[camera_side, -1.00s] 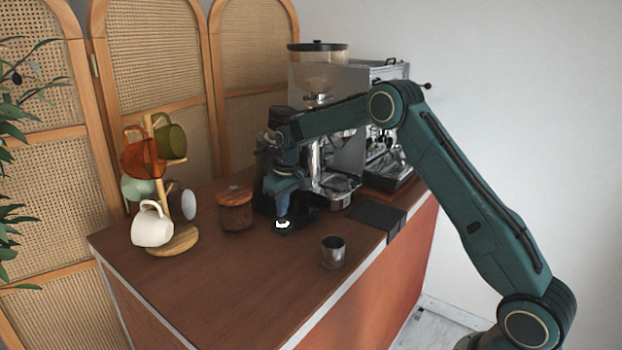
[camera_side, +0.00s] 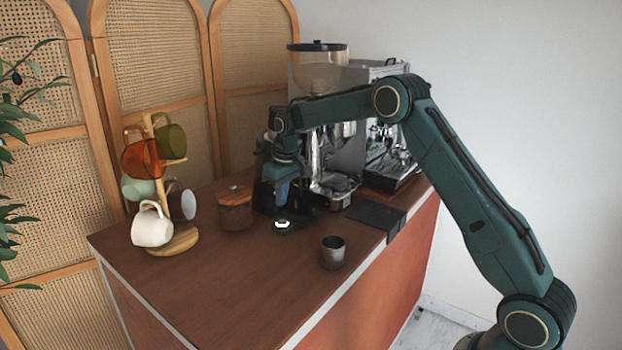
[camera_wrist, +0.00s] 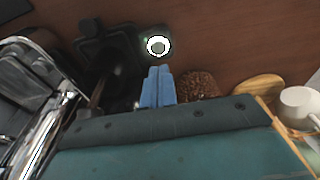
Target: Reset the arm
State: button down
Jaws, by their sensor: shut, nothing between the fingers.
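My gripper (camera_side: 281,193) hangs from the teal arm over the counter (camera_side: 215,282), in front of the grinder. In the wrist view its blue fingers (camera_wrist: 158,72) are together with nothing between them. Just past the fingertips in that view is a small dark device with a lit white ring (camera_wrist: 158,46). In the side view this lit device (camera_side: 283,224) sits below the fingers, and the fingertips appear apart from it.
A wooden canister (camera_side: 235,212) stands left of my gripper, and a mug tree (camera_side: 172,240) with several mugs is farther left. A metal cup (camera_side: 333,252) and a dark mat (camera_side: 374,216) are right. The espresso machine (camera_side: 390,165) is behind. The front counter is clear.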

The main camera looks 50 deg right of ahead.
jog(key=shift+r, duration=0.15)
jog(key=shift+s+a+r, duration=0.15)
jog(key=shift+r, duration=0.2)
jog(key=s+a+r+t, duration=0.1)
jog(key=s+a+r, duration=0.3)
jog(key=s+r, duration=0.4)
jog(key=s+a+r+t, duration=0.1)
jog(key=s+a+r, duration=0.3)
jog(key=s+r, duration=0.4)
jog(key=s+a+f+t, duration=0.1)
jog(key=s+a+f, duration=0.1)
jog(key=s, duration=1)
jog(key=s+a+f, duration=0.1)
jog(key=s+a, duration=0.1)
jog(key=s, duration=1)
jog(key=shift+s+f+t, duration=0.2)
jog(key=shift+f+t, duration=0.15)
jog(key=shift+t, duration=0.05)
